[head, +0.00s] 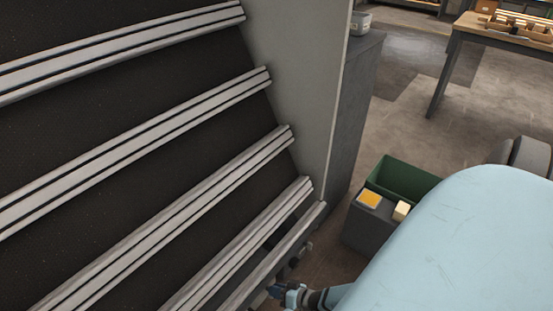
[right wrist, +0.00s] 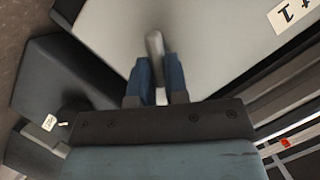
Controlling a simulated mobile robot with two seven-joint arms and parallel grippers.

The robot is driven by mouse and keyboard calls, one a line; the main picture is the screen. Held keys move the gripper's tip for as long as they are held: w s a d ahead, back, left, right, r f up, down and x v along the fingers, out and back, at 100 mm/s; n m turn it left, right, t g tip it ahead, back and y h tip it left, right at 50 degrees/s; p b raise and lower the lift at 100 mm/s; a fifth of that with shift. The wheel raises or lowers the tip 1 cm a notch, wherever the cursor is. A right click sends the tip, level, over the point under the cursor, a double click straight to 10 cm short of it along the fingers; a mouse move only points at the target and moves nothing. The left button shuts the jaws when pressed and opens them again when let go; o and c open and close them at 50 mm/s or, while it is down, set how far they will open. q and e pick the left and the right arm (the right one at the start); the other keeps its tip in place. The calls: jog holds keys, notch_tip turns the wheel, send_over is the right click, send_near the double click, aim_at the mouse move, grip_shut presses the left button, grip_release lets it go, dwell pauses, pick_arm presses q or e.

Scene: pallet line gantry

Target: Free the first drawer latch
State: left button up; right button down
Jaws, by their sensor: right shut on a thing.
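In the right wrist view, a small light-grey latch lever (right wrist: 155,43) stands out in front of a pale flat panel (right wrist: 205,30). My right gripper (right wrist: 160,75) has its two blue fingers closed around the near part of this lever. In the head view my right gripper (head: 287,291) is low at the bottom edge, beside the lower right end of the drawer rails (head: 268,262). The latch is too small and covered to make out there. My left gripper is in neither view.
The dark drawer stack with pale rails (head: 150,130) fills the left, bounded by a pale side panel (head: 300,80). A green bin (head: 410,178) and a dark grey box (head: 365,228) stand on the floor at right. A workbench (head: 490,35) is farther back, with open floor before it.

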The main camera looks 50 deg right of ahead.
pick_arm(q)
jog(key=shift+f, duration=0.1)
pick_arm(e)
jog(key=c, duration=1.1)
grip_release()
pick_arm(q)
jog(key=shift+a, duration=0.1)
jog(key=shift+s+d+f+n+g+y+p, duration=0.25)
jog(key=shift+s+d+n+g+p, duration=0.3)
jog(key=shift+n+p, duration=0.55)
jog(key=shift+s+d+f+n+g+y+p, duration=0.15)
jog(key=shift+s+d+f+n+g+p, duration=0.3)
jog(key=shift+p, duration=1.05)
pick_arm(e)
jog(key=shift+v, duration=6.95)
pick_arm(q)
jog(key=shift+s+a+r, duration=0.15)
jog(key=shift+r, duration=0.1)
